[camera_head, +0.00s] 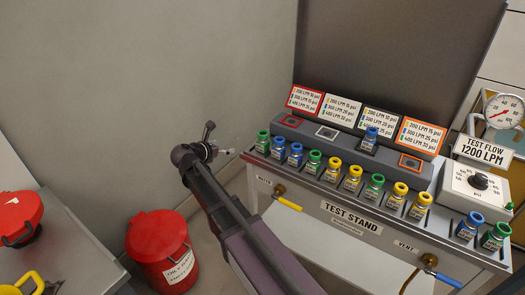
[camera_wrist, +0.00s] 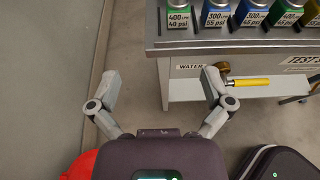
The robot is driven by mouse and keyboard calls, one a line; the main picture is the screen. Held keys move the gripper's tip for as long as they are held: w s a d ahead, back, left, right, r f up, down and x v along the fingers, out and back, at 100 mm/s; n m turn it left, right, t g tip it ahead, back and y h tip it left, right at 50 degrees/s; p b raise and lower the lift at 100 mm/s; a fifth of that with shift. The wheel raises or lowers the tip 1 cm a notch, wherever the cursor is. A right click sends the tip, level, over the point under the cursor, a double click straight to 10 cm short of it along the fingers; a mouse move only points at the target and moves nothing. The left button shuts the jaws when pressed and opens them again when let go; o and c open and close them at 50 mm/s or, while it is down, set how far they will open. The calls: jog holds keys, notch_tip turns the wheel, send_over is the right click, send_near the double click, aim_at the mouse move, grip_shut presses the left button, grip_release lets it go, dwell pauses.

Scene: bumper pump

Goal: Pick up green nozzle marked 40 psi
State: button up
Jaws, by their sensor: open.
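The green nozzle marked 400 LPM 40 psi (camera_wrist: 180,16) stands at the left end of the row on the test stand, cut off by the top edge of the wrist view. In the head view it appears to be the leftmost green-capped nozzle (camera_head: 262,141). My gripper (camera_wrist: 160,76) is open and empty, its fingers spread wide, over the floor in front of the stand's left end. In the head view my gripper (camera_head: 223,151) is left of the row, apart from the nozzle. Labels on the other green nozzles are too small to read in the head view.
Blue nozzles (camera_wrist: 215,13) stand close to its right, followed by more green and yellow ones. The water valve's yellow handle (camera_wrist: 249,82) sticks out below the stand's front edge, near my right finger. A red bin (camera_head: 162,246) stands on the floor at left.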

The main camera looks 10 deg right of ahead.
jog(key=b, duration=0.3)
send_near(260, 143)
jog(key=s, duration=0.1)
jog(key=shift+s+a+r, duration=0.1)
jog(key=shift+s+a, duration=0.15)
jog(key=shift+a, duration=0.1)
jog(key=b+x, duration=0.2)
jog(key=x, duration=0.6)
jog(key=shift+a+b, duration=0.15)
jog(key=shift+b, duration=0.25)
jog(key=shift+w+d, duration=0.25)
jog(key=shift+b+x, duration=0.95)
jog(key=shift+x, duration=1.75)
jog(key=shift+w+a+r, duration=0.1)
jog(key=shift+w, duration=0.05)
